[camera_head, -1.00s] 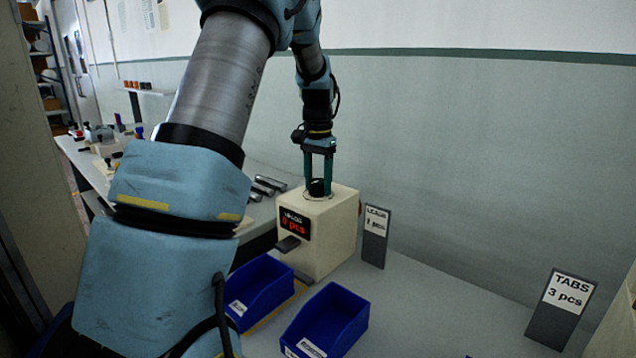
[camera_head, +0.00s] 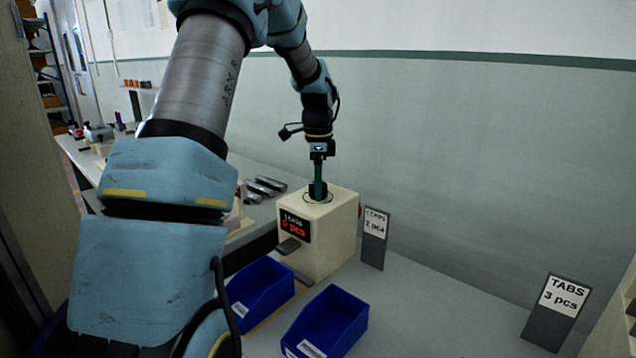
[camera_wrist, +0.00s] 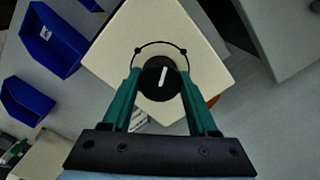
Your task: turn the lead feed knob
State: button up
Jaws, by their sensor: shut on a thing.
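The lead feed knob is a black round knob (camera_wrist: 159,78) with a white pointer line, on top of a cream dispenser box (camera_head: 335,233). The box front has a dark display (camera_head: 294,226) with red characters that seem to read 0 pcs. My gripper (camera_head: 318,190) points straight down on the knob. In the wrist view its green fingers (camera_wrist: 159,88) stand on both sides of the knob, shut on it. The pointer tilts slightly right of upright there. In the head view the fingers hide most of the knob.
Two blue bins (camera_head: 262,290) (camera_head: 327,322) stand in front of the box. A grey sign (camera_head: 374,238) stands right of the box, and a TABS 3 pcs sign (camera_head: 558,312) farther right. Metal cylinders (camera_head: 266,187) lie on the bench at the left. The table between the signs is clear.

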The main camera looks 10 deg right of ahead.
jog(key=m+p, duration=0.2)
jog(key=m, duration=0.4)
dwell(0.6)
jog(key=o, duration=1.4)
jog(key=shift+c, duration=0.2)
notch_tip(320, 180, up, 11)
jog(key=b, duration=0.2)
jog(key=shift+f, duration=0.1)
jog(key=s+a+f+n, duration=0.6)
jog(key=s+a+n, duration=0.2)
jog(key=s+n, duration=0.3)
jog(key=s+a+f+n+t, duration=0.1)
jog(key=s+a+f+n, duration=0.5)
jog(key=s+n, duration=0.5)
jog(key=a+n, duration=0.2)
jog(key=shift+s+a+t, duration=0.25)
jog(key=shift+a+t, duration=0.05)
jog(key=shift+a, duration=0.1)
